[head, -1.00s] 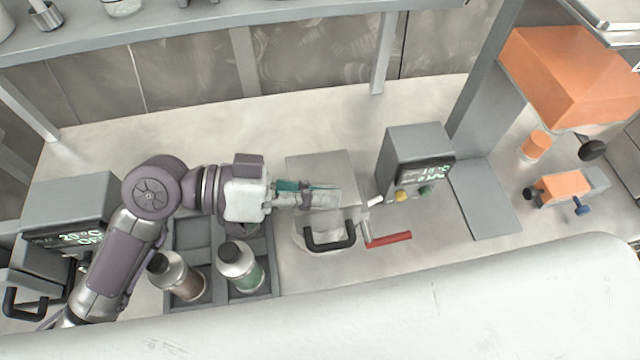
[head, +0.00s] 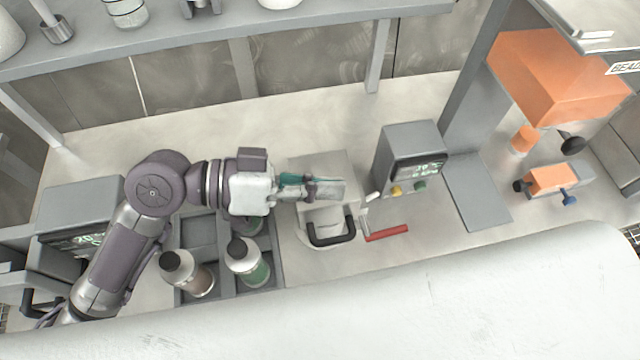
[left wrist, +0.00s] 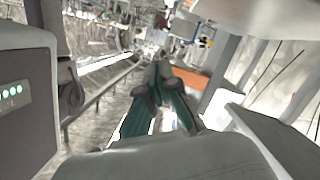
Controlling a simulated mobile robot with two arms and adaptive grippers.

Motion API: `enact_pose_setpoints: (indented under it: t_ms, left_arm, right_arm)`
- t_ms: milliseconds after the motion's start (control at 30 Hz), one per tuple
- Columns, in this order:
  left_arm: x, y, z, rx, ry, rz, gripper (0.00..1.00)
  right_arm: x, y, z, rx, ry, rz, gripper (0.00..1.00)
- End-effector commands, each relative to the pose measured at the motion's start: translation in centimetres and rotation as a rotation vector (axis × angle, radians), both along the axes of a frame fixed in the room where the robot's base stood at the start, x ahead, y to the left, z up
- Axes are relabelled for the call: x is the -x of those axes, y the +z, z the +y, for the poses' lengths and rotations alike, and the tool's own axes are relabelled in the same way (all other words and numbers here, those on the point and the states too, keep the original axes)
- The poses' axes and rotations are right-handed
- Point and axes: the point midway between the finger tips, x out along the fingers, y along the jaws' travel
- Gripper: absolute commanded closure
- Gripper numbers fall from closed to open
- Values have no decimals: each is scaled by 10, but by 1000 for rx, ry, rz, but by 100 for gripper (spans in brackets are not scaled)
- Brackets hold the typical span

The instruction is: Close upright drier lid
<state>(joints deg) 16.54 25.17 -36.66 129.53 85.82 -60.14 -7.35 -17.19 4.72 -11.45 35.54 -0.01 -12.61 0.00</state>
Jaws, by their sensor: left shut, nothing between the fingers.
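The drier, as far as I can tell, is the light grey squarish unit (head: 325,164) on the bench at the middle of the head view. A black handle (head: 331,238) is at its front. My left gripper (head: 338,189) reaches in from the left and lies across the unit in this view, behind the handle. Its teal fingers are shut and empty, and they also show in the left wrist view (left wrist: 163,78). My gripper hides part of the unit, so I cannot tell the lid's exact angle or whether I touch it. My right gripper is not in view.
A grey control box (head: 408,152) and a red-handled lever (head: 386,233) stand right of the unit. An orange machine (head: 550,75) is at far right. A shelf (head: 230,35) spans the back.

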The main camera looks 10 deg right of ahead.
Motion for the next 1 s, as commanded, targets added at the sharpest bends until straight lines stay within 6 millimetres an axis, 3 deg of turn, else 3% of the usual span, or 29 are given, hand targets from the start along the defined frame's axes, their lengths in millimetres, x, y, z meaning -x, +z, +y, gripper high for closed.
enact_pose_setpoints:
  t_ms: [33, 100, 300, 500, 1000]
  left_arm:
    - [-1, 8, 2, -2, 2, -1, 100]
    - [0, 3, 19, -5, 4, -3, 100]
    - [2, 13, 58, -5, 4, -1, 100]
    - [4, 22, 86, -2, 3, 0, 100]
    - [6, 27, 96, 0, 0, 1, 100]
  right_arm:
    - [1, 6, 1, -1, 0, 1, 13]
    - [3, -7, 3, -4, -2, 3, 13]
    - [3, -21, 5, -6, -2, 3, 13]
    - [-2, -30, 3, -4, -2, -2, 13]
    - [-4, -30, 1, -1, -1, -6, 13]
